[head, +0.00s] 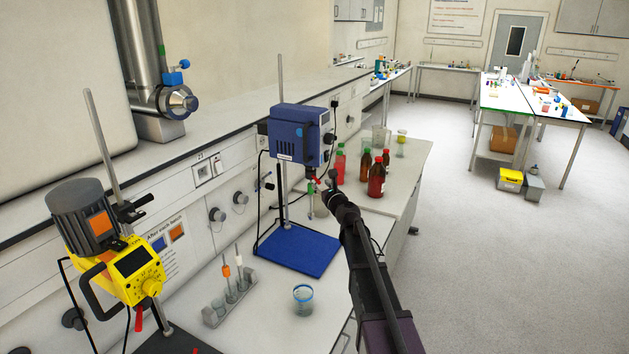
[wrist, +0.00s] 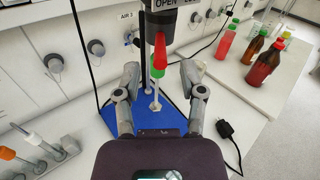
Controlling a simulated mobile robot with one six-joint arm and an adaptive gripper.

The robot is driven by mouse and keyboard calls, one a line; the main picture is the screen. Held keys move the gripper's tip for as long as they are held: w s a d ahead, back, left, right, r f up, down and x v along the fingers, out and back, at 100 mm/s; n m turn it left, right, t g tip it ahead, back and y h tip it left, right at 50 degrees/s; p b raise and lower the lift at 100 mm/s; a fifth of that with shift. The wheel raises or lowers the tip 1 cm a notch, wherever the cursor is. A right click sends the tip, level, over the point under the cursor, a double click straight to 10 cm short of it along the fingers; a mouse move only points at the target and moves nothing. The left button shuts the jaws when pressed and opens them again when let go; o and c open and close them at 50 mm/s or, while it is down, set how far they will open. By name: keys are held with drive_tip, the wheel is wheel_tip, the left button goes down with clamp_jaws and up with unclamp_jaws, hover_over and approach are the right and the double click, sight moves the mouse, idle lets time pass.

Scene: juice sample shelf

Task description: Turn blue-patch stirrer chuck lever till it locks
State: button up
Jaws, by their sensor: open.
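The blue stirrer (head: 300,132) hangs on an upright rod above a blue base plate (head: 290,262), with a light blue patch on its side. Below it, in the wrist view, is a dark chuck (wrist: 174,38) with partly cut-off lettering that reads "OPEN". A red lever (wrist: 159,50) slants down from the chuck, with a green part (wrist: 161,71) beneath it. A thin pale shaft (wrist: 155,98) ends below. My gripper (wrist: 159,76) is open, one finger on each side of the lever area, apparently touching nothing.
A yellow stirrer (head: 128,268) with an orange patch stands at the left. Red and brown bottles (head: 377,178) stand right of the blue stirrer. A black plug (wrist: 227,131) lies right of my gripper.

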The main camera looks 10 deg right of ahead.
sight(313, 176)
drive_tip(key=shift+x, duration=2.7)
clamp_jaws()
